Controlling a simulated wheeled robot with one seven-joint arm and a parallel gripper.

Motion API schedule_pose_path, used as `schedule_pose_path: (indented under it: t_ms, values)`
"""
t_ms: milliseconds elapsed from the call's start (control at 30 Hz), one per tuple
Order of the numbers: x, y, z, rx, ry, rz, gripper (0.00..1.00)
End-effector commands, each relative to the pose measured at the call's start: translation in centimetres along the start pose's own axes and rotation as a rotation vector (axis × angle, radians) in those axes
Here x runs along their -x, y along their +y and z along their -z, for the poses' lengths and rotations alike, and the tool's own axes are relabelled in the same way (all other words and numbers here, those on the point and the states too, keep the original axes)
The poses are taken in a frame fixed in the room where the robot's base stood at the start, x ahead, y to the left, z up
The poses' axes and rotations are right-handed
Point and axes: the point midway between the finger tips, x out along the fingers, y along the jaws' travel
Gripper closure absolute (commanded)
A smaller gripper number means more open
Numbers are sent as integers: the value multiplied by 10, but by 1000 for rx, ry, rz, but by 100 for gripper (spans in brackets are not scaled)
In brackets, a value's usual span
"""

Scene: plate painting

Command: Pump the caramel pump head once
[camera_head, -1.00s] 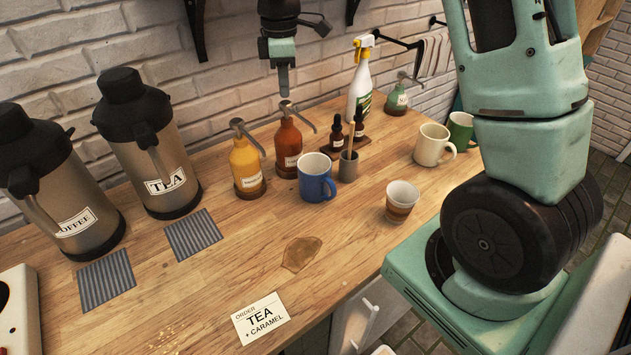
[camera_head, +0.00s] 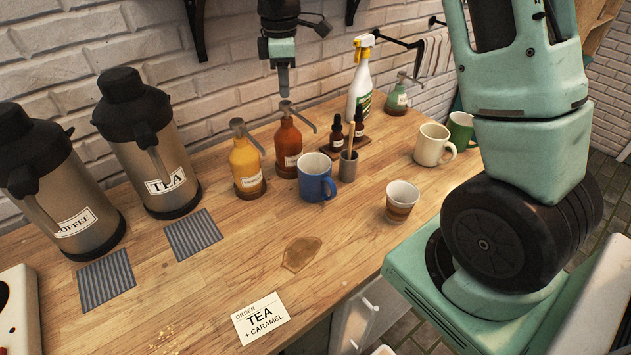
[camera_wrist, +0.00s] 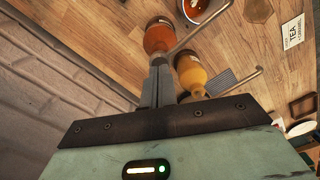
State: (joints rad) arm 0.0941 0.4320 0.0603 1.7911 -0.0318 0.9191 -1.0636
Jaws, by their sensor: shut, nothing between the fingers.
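A dark amber-red pump bottle (camera_head: 288,148) stands upright on the counter, with a metal pump head (camera_head: 287,106) and a spout pointing right. Its small label is too small to read surely, so I cannot confirm it is the caramel. A yellow pump bottle (camera_head: 246,166) stands just to its left. My gripper (camera_head: 284,94) points down with its fingers shut and empty, directly over the amber-red bottle's pump head. The tips are at or very near the head's top; I cannot tell whether they touch. In the wrist view, the fingers (camera_wrist: 158,64) hide most of that pump head, above the amber-red bottle (camera_wrist: 159,38).
A blue mug (camera_head: 316,178) stands right in front of the amber-red bottle. A small cup with a stirrer (camera_head: 348,168), dropper bottles and a spray bottle (camera_head: 360,85) stand to the right. Tea (camera_head: 150,140) and coffee dispensers stand left. An order card (camera_head: 261,318) reads tea + caramel.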

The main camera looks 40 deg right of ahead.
Motion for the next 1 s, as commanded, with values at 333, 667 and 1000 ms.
schedule_pose_path:
  t_ms: [333, 667, 1000]
  values:
    - [-12, 0, 0, 0, 0, 0, 100]
    - [-23, 0, 0, 0, -1, 2, 100]
    - [-30, 0, 0, 0, -1, 2, 100]
